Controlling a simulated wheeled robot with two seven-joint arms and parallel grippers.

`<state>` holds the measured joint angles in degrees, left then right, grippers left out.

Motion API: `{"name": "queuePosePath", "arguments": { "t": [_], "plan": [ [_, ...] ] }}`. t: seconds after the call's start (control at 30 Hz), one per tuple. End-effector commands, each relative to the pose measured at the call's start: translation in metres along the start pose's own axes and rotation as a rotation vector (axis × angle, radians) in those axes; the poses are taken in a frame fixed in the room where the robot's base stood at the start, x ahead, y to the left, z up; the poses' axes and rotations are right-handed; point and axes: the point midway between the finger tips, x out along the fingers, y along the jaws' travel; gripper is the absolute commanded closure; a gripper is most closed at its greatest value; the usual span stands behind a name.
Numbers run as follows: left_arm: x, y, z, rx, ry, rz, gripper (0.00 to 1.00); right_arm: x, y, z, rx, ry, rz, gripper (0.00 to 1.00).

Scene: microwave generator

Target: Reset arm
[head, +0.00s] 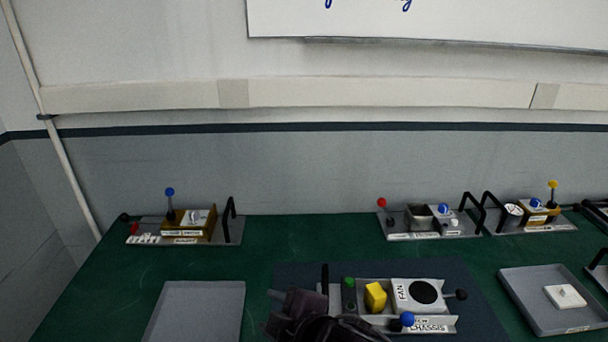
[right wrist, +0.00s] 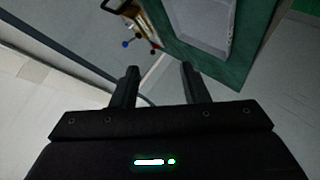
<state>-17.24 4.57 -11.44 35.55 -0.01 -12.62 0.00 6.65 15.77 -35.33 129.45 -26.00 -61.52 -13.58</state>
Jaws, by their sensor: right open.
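My right gripper (head: 282,310) shows dark at the bottom of the head view, in front of the left end of the chassis tray (head: 437,325). In the right wrist view its two black fingers (right wrist: 158,80) are apart with nothing between them. Beyond them are grey floor or wall surfaces and the green table's edge. The chassis tray holds a yellow block (head: 375,297), a white fan plate (head: 420,293) with a black disc, and green, blue and black knobs. The gripper and forearm hide the tray's lower left part. My left gripper is not in view.
An empty grey tray (head: 196,315) lies at the front left. Another grey tray (head: 536,318) at right holds a white piece (head: 565,296). Small part trays stand at back left (head: 228,234), back middle (head: 432,237) and back right (head: 533,228). Green table (head: 310,240) between them is clear.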

Motion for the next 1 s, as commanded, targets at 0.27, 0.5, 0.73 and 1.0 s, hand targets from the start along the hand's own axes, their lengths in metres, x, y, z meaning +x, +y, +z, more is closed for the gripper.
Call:
{"name": "queuePosePath", "arguments": {
  "t": [0.27, 0.5, 0.73, 1.0],
  "plan": [
    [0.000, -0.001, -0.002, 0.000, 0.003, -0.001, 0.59, -0.057, -0.034, 0.147, 0.707, -0.443, 0.014, 0.59],
    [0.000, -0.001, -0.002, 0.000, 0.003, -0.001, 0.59, -0.109, -0.079, 0.214, 1.035, -0.706, 0.019, 0.59],
    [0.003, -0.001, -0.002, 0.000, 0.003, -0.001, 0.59, -0.133, -0.119, 0.256, 1.214, -0.874, 0.021, 0.59],
    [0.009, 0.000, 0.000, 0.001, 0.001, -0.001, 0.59, -0.076, -0.170, 0.308, 1.209, -0.893, -0.004, 0.59]
  ]
}}
